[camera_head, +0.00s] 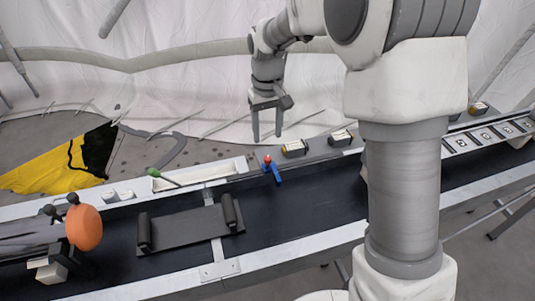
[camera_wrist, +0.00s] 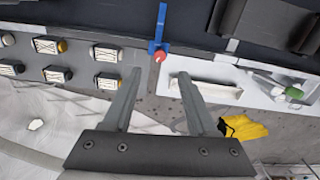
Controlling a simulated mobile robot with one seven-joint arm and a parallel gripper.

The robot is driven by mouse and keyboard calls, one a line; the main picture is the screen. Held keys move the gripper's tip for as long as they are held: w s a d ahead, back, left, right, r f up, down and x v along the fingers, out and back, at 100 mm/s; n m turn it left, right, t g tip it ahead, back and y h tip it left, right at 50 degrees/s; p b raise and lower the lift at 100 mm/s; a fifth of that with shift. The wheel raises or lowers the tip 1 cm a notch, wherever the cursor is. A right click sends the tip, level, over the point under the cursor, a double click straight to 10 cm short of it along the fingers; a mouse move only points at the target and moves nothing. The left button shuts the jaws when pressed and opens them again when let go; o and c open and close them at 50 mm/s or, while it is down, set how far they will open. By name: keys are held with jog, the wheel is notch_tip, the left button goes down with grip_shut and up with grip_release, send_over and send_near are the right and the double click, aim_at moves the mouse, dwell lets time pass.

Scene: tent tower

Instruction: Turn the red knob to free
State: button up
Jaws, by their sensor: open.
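In the wrist view my gripper (camera_wrist: 160,75) also shows open with nothing between the fingers.
A dark conveyor (camera_head: 300,206) runs across the view, carrying a black tray (camera_head: 188,230). A green-tipped lever (camera_head: 155,173) and a white trough (camera_head: 210,175) lie left of the knob. Several labelled switch boxes (camera_head: 294,148) stand to its right. An orange disc (camera_head: 84,228) is at left.

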aim_at(268, 158)
notch_tip(268, 158, down, 8)
jog(key=shift+f, duration=0.2)
grip_shut()
dwell(0.4)
